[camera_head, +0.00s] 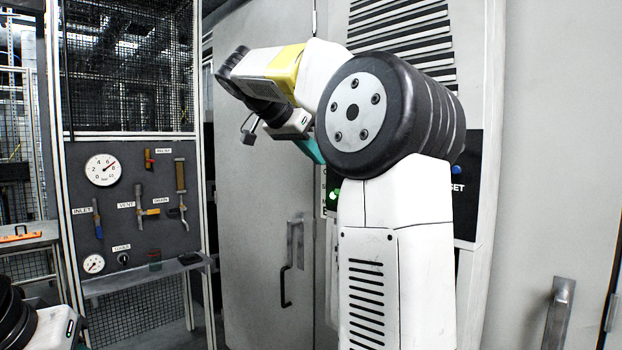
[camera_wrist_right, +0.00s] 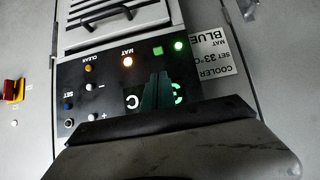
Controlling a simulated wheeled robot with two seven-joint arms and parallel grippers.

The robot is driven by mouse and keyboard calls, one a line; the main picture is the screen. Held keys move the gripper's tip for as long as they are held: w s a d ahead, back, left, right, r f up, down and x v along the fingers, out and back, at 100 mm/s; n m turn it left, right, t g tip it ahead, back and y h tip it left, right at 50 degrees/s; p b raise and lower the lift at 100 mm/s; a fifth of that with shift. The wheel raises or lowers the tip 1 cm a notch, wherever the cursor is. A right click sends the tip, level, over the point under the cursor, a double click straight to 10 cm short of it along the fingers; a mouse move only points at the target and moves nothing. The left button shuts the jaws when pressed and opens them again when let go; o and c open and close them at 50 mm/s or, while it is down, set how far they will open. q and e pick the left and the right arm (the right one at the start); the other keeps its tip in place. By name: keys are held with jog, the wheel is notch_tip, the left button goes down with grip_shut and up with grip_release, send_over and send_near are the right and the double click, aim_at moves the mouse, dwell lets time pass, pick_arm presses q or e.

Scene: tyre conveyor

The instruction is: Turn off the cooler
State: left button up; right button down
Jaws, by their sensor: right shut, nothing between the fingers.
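The cooler is a grey cabinet (camera_head: 260,200) with louvres at its upper part; in the wrist view its dark control panel (camera_wrist_right: 85,75) appears upside down. The panel carries a blue button (camera_wrist_right: 69,122), an orange button (camera_wrist_right: 90,67), white buttons, a lit MAT lamp (camera_wrist_right: 127,62), a green square (camera_wrist_right: 158,50) and a lit green lamp (camera_wrist_right: 178,45). My right gripper (camera_wrist_right: 156,92) is shut and empty, its teal fingers in front of the panel and partly covering the green display. In the head view its teal finger (camera_head: 310,150) shows beside my arm.
A red and yellow switch (camera_wrist_right: 14,90) is at the left of the wrist view. A COOLER label (camera_wrist_right: 214,55) is beside the panel. In the head view, a gauge board (camera_head: 130,215) stands at the left. My right arm hides much of the cabinet front.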

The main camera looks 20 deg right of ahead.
jog(key=x, duration=1)
